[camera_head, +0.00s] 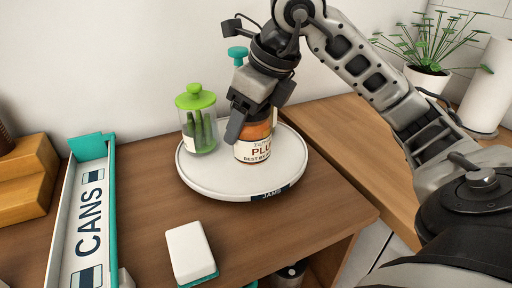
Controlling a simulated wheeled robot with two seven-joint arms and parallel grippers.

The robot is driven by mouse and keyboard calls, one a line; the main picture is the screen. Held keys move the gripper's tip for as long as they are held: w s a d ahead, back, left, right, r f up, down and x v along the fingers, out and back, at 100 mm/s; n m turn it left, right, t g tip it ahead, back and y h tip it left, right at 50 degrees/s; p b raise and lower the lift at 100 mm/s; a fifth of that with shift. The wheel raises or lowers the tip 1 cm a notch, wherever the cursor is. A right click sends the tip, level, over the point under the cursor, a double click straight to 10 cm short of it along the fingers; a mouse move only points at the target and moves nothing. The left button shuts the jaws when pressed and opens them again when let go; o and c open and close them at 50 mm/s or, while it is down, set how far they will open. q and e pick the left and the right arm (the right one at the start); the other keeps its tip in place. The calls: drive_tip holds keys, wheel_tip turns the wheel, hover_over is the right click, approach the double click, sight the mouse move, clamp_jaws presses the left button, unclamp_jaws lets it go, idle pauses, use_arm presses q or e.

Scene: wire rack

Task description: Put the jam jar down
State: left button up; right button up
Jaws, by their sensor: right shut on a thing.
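I cannot tell whether the jar's base touches the tray. My left gripper is not in view.
A glass jar with a green lid (197,118) stands on the tray, just left of the jam jar. A "CANS" bin (88,215) lies at the left, near wooden steps (25,180). A white block (189,250) lies in front. A potted plant (428,72) and paper roll (487,88) stand at the back right.

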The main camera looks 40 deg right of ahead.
sight(256, 142)
drive_tip(key=d+f, duration=0.1)
drive_tip(key=d+f+b, duration=0.1)
drive_tip(key=f, duration=0.1)
drive_tip(key=shift+w+d, duration=0.2)
drive_tip(key=shift+d, duration=0.05)
wheel_tip(256, 142, down, 3)
drive_tip(key=shift+r, duration=0.1)
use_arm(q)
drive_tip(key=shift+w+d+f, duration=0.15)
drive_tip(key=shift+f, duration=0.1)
use_arm(e)
drive_tip(key=shift+f+b, duration=0.35)
drive_tip(key=shift+b, duration=0.1)
drive_tip(key=o, duration=1.3)
drive_tip(key=shift+o, duration=0.2)
drive_tip(key=shift+r, duration=0.15)
